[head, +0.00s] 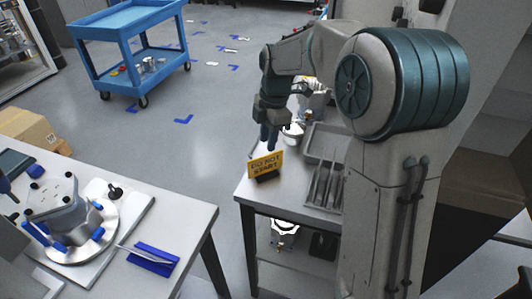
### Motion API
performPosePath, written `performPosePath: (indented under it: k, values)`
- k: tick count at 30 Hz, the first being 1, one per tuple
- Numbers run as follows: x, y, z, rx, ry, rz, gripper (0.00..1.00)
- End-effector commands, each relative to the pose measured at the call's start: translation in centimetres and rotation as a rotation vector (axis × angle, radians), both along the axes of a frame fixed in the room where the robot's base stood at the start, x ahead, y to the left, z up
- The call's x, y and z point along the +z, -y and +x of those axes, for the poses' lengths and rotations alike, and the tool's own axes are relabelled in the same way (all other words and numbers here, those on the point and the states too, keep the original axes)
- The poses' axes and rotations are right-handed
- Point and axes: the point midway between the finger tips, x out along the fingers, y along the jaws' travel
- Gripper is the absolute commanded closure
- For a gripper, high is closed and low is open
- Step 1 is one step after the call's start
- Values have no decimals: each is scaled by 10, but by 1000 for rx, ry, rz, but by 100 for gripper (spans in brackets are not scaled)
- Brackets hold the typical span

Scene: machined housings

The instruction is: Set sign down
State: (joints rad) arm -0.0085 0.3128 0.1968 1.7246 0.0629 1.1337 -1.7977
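The sign (265,164) is yellow with dark "DO NOT START" lettering and has a dark base. It appears at the left part of the grey workbench top (256,205), near its left edge, a little tilted in the picture. My gripper (269,146) points down right at the sign's top edge, partly behind it. The fingertips look close together, but the sign hides their ends. I cannot tell whether they grip the sign or whether its base touches the bench.
A grey tray (322,208) with long tools lies right of the sign. Another table (190,215) at left holds a machined housing (65,212) and a blue item (152,259). A gap separates the tables. A blue cart (125,25) stands on the open floor behind.

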Motion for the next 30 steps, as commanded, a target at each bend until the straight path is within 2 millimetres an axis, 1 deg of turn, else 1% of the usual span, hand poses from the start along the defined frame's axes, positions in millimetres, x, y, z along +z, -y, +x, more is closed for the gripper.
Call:
performPosePath:
  k: [1, 3, 6, 11, 14, 17, 20, 21, 25, 30]
  values:
    - [9, 1, 1, -1, 2, 0, 73]
    - [19, 2, 1, -1, 2, 1, 73]
    - [28, 3, 1, 0, 1, 0, 73]
    - [33, 4, 1, -5, 0, -1, 73]
    - [37, 8, -7, -63, 5, -10, 73]
    - [43, 17, -24, -209, 17, -30, 73]
    - [50, 31, -52, -438, 36, -48, 73]
    - [52, 37, -64, -540, 44, -53, 73]
    - [54, 56, -104, -873, 74, -51, 73]
    - [48, 78, -158, -1307, 101, -7, 73]
